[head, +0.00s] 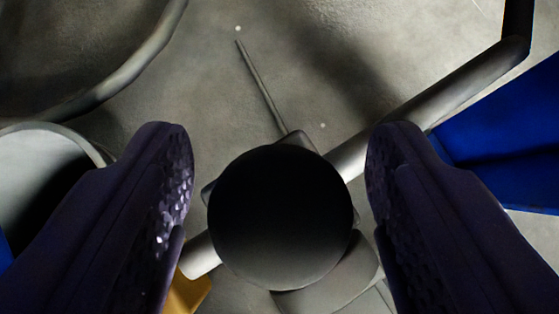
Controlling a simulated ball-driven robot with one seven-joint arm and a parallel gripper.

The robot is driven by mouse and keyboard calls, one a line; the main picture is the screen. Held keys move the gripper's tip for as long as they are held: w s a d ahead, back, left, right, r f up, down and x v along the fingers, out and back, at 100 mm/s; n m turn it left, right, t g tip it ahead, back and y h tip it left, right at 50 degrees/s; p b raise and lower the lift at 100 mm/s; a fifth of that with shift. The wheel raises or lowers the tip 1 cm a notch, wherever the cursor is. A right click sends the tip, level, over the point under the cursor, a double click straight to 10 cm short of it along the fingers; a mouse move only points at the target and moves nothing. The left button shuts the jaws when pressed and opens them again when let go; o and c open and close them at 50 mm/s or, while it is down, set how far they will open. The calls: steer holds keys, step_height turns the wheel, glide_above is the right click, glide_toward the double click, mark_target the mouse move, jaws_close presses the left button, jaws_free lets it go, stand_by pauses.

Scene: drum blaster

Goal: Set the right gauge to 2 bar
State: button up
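My gripper (280,165) is open, with its two dark textured fingers spread left and right in the lower half of the head view. A round black knob (281,217) lies between the fingers, with a gap on both sides. I see no finger touching it. Behind the knob a metal fitting (297,139) and a grey pipe (440,98) show in part. No gauge face or scale can be made out, so the pressure reading is not visible.
A blue panel (505,140) is at the right. A large curved pipe (120,75) and a round-rimmed grey opening (40,150) are at the left. A thin rod (262,88) stands out above the knob. A yellow piece (190,293) shows below left.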

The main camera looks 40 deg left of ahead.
steer(key=c, duration=0.9)
steer(key=shift+n+g+y, duration=0.5)
steer(key=shift+n+y, duration=0.1)
steer(key=shift+n, duration=0.4)
steer(key=o, duration=1)
steer(key=p+v, duration=0.4)
steer(key=v, duration=0.3)
steer(key=shift+s+d+r, duration=0.2)
steer(key=shift+r, duration=0.1)
